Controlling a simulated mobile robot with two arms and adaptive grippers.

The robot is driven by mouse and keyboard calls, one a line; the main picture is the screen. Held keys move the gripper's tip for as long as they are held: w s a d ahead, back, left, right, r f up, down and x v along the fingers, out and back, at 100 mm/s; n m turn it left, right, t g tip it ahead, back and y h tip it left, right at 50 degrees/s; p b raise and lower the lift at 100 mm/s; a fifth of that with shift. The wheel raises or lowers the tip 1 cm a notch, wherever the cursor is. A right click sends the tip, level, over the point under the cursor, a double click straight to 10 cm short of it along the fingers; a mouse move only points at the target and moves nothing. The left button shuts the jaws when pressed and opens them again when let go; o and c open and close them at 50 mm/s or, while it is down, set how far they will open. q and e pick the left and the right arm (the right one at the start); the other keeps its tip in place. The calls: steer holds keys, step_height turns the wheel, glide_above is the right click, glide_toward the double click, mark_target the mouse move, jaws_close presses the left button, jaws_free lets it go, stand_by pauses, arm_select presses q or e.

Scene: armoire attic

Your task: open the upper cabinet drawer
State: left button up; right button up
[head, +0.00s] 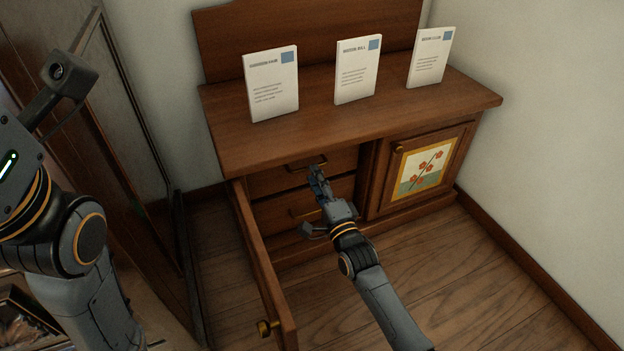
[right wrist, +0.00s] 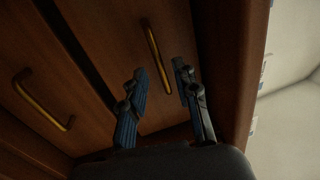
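A wooden cabinet (head: 290,147) stands against the wall with its left door (head: 262,255) swung open. Inside are an upper drawer (head: 275,182) and a lower drawer (head: 272,214), both looking closed. The upper drawer's brass handle (head: 306,164) also shows in the right wrist view (right wrist: 156,58), just beyond my fingertips. My right gripper (head: 318,176) is in front of the upper drawer. In the right wrist view its two fingers (right wrist: 160,82) are apart with nothing between them, and the handle lies ahead of the gap. My left arm is at the left edge; its fingers are out of view.
The lower drawer's handle (right wrist: 42,100) is left in the right wrist view. The right door (head: 417,172), with a flower picture, is closed. Three white cards (head: 271,84) stand on top. The open door's edge stands left of my right arm. Floor at right is clear.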

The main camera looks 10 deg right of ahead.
steer(key=shift+b+x, duration=0.4)
steer(key=shift+x, duration=0.9)
jaws_close()
